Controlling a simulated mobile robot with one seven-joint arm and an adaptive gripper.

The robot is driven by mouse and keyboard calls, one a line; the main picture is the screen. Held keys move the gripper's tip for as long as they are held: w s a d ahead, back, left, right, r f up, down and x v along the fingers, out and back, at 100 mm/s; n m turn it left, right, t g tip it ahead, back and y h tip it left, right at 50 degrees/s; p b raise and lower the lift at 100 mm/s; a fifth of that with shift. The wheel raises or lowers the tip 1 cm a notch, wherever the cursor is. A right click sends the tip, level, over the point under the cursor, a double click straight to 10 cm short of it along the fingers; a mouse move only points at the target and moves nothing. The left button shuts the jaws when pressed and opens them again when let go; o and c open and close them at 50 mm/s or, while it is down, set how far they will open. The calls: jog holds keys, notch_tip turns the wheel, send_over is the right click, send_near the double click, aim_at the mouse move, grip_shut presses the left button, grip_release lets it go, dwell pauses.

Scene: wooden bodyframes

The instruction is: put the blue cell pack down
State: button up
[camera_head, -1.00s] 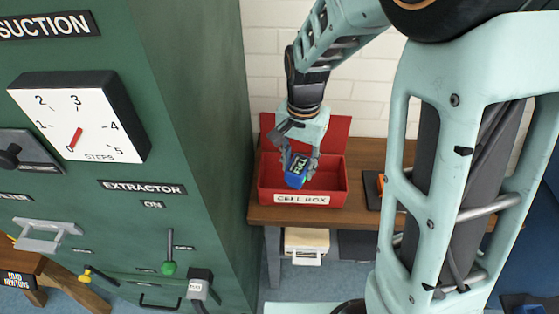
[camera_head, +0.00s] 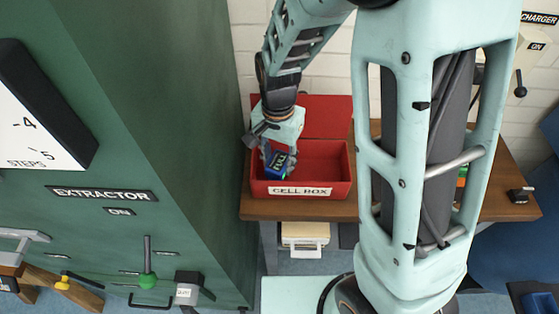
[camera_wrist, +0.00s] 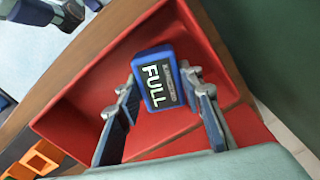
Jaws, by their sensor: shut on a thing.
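The blue cell pack (camera_head: 276,164), with a black label reading "FULL", is between the fingers of my gripper (camera_head: 275,155). The pack (camera_wrist: 157,82) also shows in the wrist view, with a finger of my gripper (camera_wrist: 160,95) on each side. The red cell box (camera_head: 330,174) stands open on a wooden bench, its lid raised at the back. The pack is over or inside the left part of the box; I cannot tell whether it touches the floor of the box.
The wooden bench (camera_head: 420,209) carries the box. A tall green cabinet (camera_head: 185,120) stands close on the left. An orange and dark object (camera_wrist: 38,158) lies beside the box in the wrist view. The right part of the box is empty.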

aim_at(278, 161)
jog(key=shift+a, duration=0.1)
jog(key=shift+f, duration=0.1)
jog(key=o, duration=1.3)
notch_tip(278, 161, up, 12)
jog(key=shift+r, duration=0.2)
